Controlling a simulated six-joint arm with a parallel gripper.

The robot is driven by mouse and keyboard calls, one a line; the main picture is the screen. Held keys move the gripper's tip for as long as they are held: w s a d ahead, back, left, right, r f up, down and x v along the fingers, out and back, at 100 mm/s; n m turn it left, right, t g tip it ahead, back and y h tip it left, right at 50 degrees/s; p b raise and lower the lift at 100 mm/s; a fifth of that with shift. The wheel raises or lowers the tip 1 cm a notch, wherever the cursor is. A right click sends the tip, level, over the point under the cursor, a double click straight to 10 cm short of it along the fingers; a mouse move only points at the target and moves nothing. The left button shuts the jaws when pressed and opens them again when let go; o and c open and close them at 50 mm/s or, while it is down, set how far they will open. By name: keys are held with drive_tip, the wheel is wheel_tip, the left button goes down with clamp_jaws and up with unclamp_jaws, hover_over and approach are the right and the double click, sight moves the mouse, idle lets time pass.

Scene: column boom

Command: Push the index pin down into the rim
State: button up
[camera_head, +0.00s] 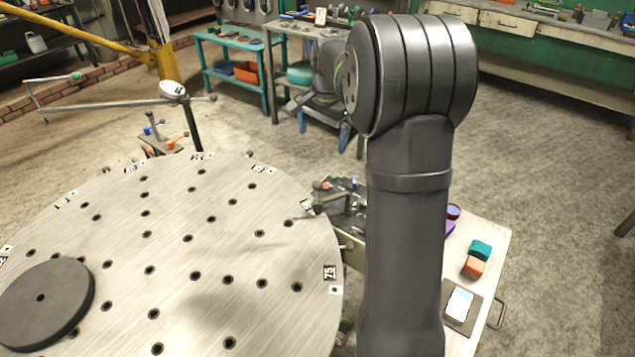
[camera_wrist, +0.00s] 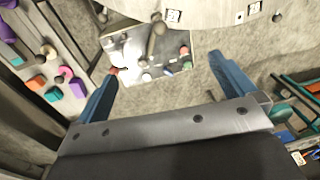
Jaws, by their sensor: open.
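The large round metal plate (camera_head: 215,215) fills the left of the head view, dotted with holes and with numbered tags along its rim. At its right edge a dark pin with a ball knob (camera_head: 318,187), which looks like the index pin, stands by the rim; how deep it sits cannot be told. In the wrist view the ball-topped pin (camera_wrist: 157,30) shows just beside the rim (camera_wrist: 205,14), over a small metal plate. My gripper (camera_head: 324,138) is beyond the rim in the head view. Its blue fingers (camera_wrist: 165,92) are spread, empty, and apart from the pin.
Several small knobs and coloured parts sit around the pin on the small plate (camera_wrist: 150,68). A side tray (camera_head: 490,235) holds coloured blocks and a phone-like item. A dark disc (camera_head: 45,298) lies on the round plate. Teal benches (camera_head: 232,68) stand behind.

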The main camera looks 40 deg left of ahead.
drive_tip(key=shift+d+r, duration=0.1)
drive_tip(key=shift+r, duration=0.85)
